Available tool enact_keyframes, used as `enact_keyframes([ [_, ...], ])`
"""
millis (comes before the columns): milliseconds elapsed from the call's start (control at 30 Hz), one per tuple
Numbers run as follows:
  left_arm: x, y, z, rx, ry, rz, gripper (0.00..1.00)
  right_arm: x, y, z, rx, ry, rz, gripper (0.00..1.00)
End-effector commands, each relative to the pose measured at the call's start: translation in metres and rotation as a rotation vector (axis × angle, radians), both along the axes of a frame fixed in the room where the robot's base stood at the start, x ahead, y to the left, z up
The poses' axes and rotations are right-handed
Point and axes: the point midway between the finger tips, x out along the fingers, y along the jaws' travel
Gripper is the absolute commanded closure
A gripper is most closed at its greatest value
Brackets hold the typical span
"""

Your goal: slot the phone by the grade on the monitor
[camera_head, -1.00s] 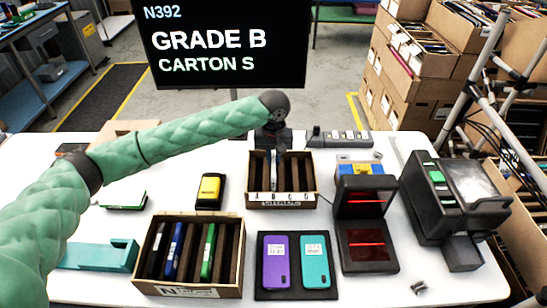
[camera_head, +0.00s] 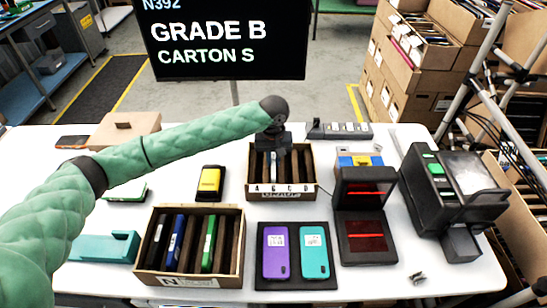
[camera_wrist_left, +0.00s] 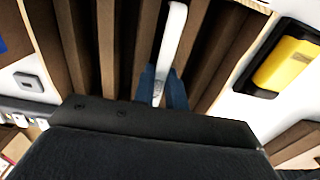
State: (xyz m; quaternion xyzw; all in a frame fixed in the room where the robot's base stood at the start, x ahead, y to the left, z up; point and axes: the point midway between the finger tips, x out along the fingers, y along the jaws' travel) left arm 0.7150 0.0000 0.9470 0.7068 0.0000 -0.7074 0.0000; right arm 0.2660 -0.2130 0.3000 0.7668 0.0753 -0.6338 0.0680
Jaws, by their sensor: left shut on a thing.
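The monitor (camera_head: 225,40) reads "GRADE B" and "CARTON S". My left gripper (camera_head: 271,148) is over the small back carton (camera_head: 283,190), whose front strip carries the letters A to D. It is shut on a pale, thin phone (camera_head: 273,165), held on edge. The phone stands between dividers at the second slot from the left, above the second letter. In the left wrist view the phone (camera_wrist_left: 173,45) shows between the blue-grey fingertips (camera_wrist_left: 163,88), with brown dividers on both sides. Its lower edge is hidden. My right gripper is not in view.
A front carton (camera_head: 190,281) marked N holds several upright phones. A black tray (camera_head: 295,284) carries a purple phone (camera_head: 276,256) and a teal one (camera_head: 314,256). A red-lit scanner (camera_head: 364,215), a yellow device (camera_head: 209,181) and a dark machine (camera_head: 455,195) stand nearby.

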Motion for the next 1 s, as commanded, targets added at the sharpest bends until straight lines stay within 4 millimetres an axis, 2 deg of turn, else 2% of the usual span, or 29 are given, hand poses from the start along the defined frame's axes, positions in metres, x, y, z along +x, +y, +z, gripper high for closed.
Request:
enact_keyframes([
  [467, 0.0001, -0.0001, 0.0005, 0.0, 0.0, 0.0, 1.0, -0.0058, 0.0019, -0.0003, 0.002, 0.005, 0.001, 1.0],
  [1000, 0.0001, -0.0002, -0.003, -0.001, 0.0, 0.0, 1.0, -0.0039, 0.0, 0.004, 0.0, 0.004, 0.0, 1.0],
])
